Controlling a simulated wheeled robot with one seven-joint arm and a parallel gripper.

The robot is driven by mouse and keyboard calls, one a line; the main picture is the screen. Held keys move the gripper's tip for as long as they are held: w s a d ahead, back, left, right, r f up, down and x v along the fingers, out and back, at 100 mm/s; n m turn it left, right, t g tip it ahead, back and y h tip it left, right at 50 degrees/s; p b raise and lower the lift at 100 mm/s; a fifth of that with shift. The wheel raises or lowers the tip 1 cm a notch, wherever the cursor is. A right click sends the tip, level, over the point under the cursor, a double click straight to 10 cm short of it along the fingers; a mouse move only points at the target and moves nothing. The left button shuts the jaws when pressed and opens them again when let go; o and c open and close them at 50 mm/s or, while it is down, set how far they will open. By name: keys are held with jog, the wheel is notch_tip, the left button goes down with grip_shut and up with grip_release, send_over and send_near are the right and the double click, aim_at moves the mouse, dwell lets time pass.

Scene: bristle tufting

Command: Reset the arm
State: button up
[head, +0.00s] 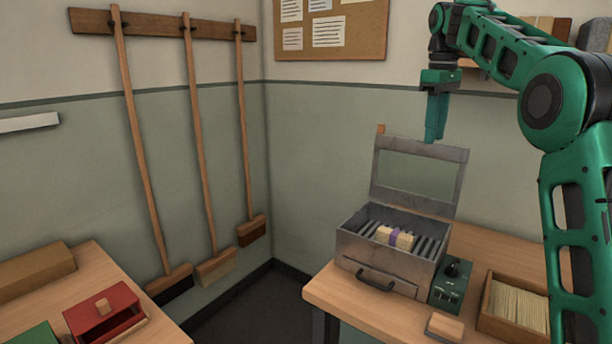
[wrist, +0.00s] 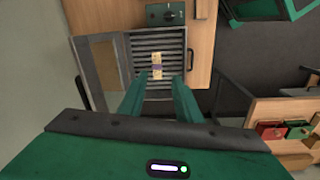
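My gripper (head: 433,138) hangs in the air with its fingers pointing down, above and behind the raised lid of the metal box (head: 385,262). In the wrist view, my gripper (wrist: 160,76) has its two green fingers apart, with nothing held between them. The box's lid (head: 418,174) stands open. Inside lies a pale bundle with a purple band (head: 396,237) on a slatted rack. The bundle also shows in the wrist view (wrist: 157,60), well below the fingertips.
A green control box (head: 452,284) stands right of the metal box. A tray of pale bristles (head: 518,302) and a small wooden block (head: 444,326) share the bench. A red box (head: 105,312) sits on the left table. Several brooms (head: 200,150) hang on the wall.

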jog(key=s+d+f+m, duration=0.3)
jog(key=s+f+m, duration=0.15)
jog(key=s, duration=0.65)
jog(key=s+d+f+m, duration=0.35)
jog(key=s+f, duration=0.25)
jog(key=s, duration=0.4)
jog(key=s+d+f+m, duration=0.35)
jog(key=s+f, duration=0.25)
jog(key=s, duration=0.5)
jog(key=s+a+f+m, duration=0.1)
jog(key=s+f+m, duration=0.2)
jog(key=s+f, duration=0.8)
jog(key=s, duration=0.3)
jog(key=shift+s+a+y, duration=0.2)
jog(key=shift+s+y, duration=0.05)
jog(key=shift+y, duration=0.05)
jog(key=shift+r, duration=0.1)
jog(key=shift+w+f+g, duration=0.25)
jog(key=shift+w+g, duration=0.05)
jog(key=shift+w, duration=0.35)
jog(key=shift+c, duration=0.3)
